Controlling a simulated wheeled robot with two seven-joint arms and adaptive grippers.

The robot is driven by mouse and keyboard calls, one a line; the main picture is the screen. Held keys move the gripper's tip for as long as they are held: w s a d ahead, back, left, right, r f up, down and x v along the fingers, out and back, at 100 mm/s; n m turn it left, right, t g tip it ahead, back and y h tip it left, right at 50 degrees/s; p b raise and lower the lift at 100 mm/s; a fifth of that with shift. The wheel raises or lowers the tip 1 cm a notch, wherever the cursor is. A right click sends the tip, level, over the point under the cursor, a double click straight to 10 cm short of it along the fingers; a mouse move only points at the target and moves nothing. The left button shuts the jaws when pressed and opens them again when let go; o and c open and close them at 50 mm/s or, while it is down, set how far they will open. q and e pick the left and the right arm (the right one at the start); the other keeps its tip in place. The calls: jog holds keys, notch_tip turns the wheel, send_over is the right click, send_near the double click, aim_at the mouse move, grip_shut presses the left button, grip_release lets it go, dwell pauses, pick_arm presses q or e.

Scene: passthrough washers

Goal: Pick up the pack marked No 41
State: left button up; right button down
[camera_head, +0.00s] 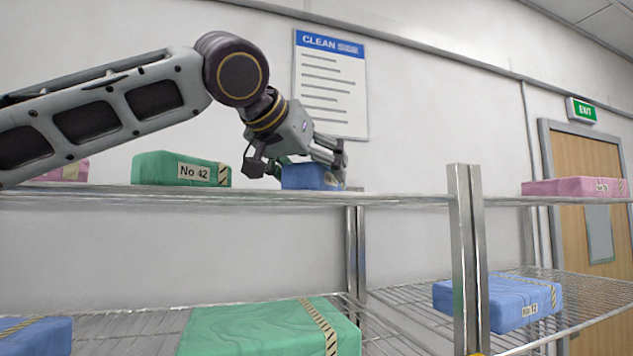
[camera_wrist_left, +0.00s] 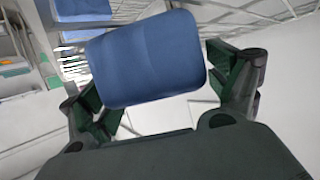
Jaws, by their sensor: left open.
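A blue pack (camera_head: 312,177) sits on the upper wire shelf, right of the green pack marked No 42 (camera_head: 182,169). No readable No 41 shows on any pack; the blue pack's label cannot be made out. My left gripper (camera_head: 298,164) is open at this blue pack, with its fingers toward either side and partly hiding it. In the left wrist view the blue pack (camera_wrist_left: 148,60) fills the space ahead of the open jaws (camera_wrist_left: 160,98), with a finger to each side. I cannot tell whether they touch it. My right gripper is not in view.
The upper shelf edge (camera_head: 405,200) and a metal post (camera_head: 468,260) stand in front. Pink packs lie at far left (camera_head: 72,170) and right (camera_head: 575,187). The lower shelf holds a large green pack (camera_head: 250,328) and blue packs (camera_head: 490,298) (camera_head: 38,338).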

pick_arm(q)
jog(key=c, duration=1.2)
jog(key=shift+r, duration=0.1)
jog(key=shift+r+p, duration=0.35)
jog(key=shift+r, duration=4.55)
